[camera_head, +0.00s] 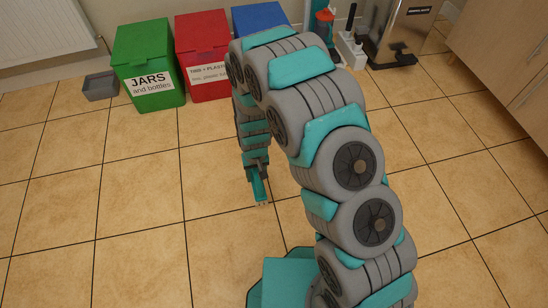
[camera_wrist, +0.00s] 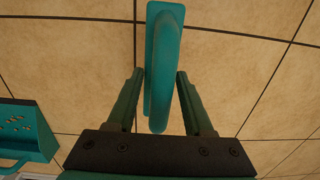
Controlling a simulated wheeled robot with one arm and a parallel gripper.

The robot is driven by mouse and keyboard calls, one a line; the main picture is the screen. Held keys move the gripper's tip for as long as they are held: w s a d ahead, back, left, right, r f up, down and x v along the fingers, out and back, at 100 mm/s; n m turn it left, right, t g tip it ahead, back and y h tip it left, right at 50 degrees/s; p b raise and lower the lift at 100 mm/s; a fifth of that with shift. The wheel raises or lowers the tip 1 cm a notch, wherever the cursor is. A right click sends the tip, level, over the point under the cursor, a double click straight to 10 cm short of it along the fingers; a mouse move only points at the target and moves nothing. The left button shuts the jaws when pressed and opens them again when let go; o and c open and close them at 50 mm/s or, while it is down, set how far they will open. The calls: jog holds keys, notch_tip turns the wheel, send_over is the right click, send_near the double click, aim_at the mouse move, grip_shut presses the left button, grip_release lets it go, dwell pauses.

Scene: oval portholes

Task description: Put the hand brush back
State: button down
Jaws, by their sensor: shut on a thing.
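The teal hand brush (camera_wrist: 164,60) is between the two fingers of my gripper (camera_wrist: 160,76) in the wrist view, which are shut on it. Its looped upper part faces the camera. In the head view my gripper (camera_head: 256,165) hangs over the open floor, and a small teal piece with a pale end (camera_head: 260,190), seemingly the brush, points down from it. A teal dustpan-like thing (camera_wrist: 28,128) with pale crumbs on it lies at the left edge of the wrist view. In the head view I cannot make it out.
Green (camera_head: 148,65), red (camera_head: 202,50) and blue (camera_head: 262,17) bins stand at the back wall, with a grey tub (camera_head: 100,86) at left. A red and teal item (camera_head: 322,20), a white brush stand (camera_head: 350,48) and a metal bin (camera_head: 403,30) stand further right. Tiled floor at left is clear.

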jog(key=shift+w+d+f+b, duration=0.25)
jog(key=shift+w+d+f, duration=0.65)
jog(key=shift+w, duration=1.55)
jog(key=shift+w+d+f+b, duration=0.2)
jog(key=shift+w+d+f, duration=0.7)
jog(key=shift+w, duration=1.55)
jog(key=shift+w+d+f+b, duration=0.25)
jog(key=shift+w+d+f, duration=0.6)
jog(key=shift+w, duration=1.6)
jog(key=shift+d, duration=0.1)
jog(key=shift+c, duration=1.4)
grip_release()
